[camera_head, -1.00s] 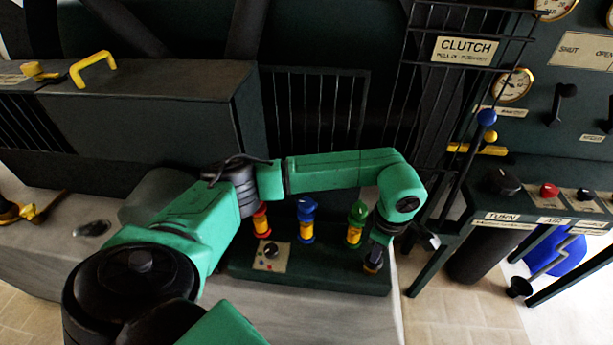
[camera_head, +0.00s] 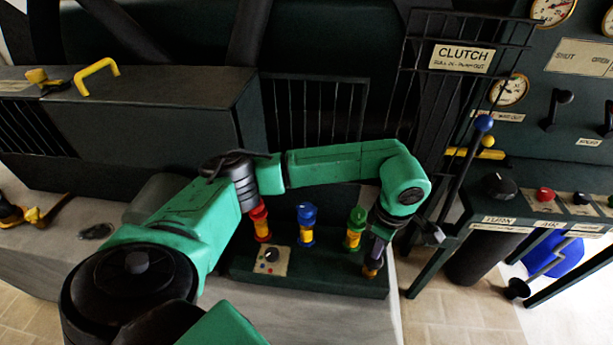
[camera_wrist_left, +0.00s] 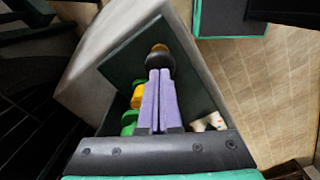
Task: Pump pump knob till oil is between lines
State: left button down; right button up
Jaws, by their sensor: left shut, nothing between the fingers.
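A dark green base (camera_head: 310,275) carries a row of small posts with yellow bodies: one red-capped (camera_head: 260,222), one blue-capped (camera_head: 306,222) and one green-capped (camera_head: 355,228). A fourth, dark and amber fitting (camera_head: 371,268) stands at the right end, partly hidden by my left gripper (camera_head: 376,254). In the left wrist view, the purple fingers (camera_wrist_left: 159,76) are shut with nothing between them. No oil level or lines can be made out. My right gripper is out of view.
A cream panel with a black dial (camera_head: 271,254) is left on the base. A blue-knobbed lever (camera_head: 483,123) and a control desk (camera_head: 540,205) stand to the right. A dark cabinet (camera_head: 150,120) and grille (camera_head: 315,110) stand behind.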

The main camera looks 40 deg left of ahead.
pick_arm(q)
jog(key=shift+f+b, duration=2)
jog(key=shift+f, duration=0.1)
jog(key=shift+r+p, duration=1.15)
jog(key=shift+r, duration=1)
jog(key=shift+f, duration=0.2)
jog(key=shift+f+b, duration=1.85)
jog(key=shift+f, duration=0.05)
jog(key=shift+r, duration=0.1)
jog(key=shift+r+p, duration=1.05)
jog(key=shift+r, duration=0.9)
